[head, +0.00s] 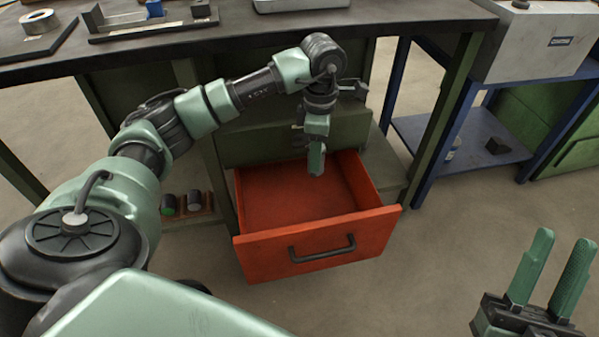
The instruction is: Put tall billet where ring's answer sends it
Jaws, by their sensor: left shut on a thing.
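My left gripper (316,160) points down over the open red drawer (310,237), above its back part. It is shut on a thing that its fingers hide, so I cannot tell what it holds. My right gripper (548,277) is open and empty at the lower right, over the floor. A metal ring (40,21) lies on a dark board at the left of the bench top. Two short dark cylinders (194,200) stand on a low shelf left of the drawer, one with a green face (168,205). I cannot make out the tall billet.
The dark bench top (240,30) carries a rack (150,27) with small blocks and a metal tray (300,4). Floor before the drawer is clear.

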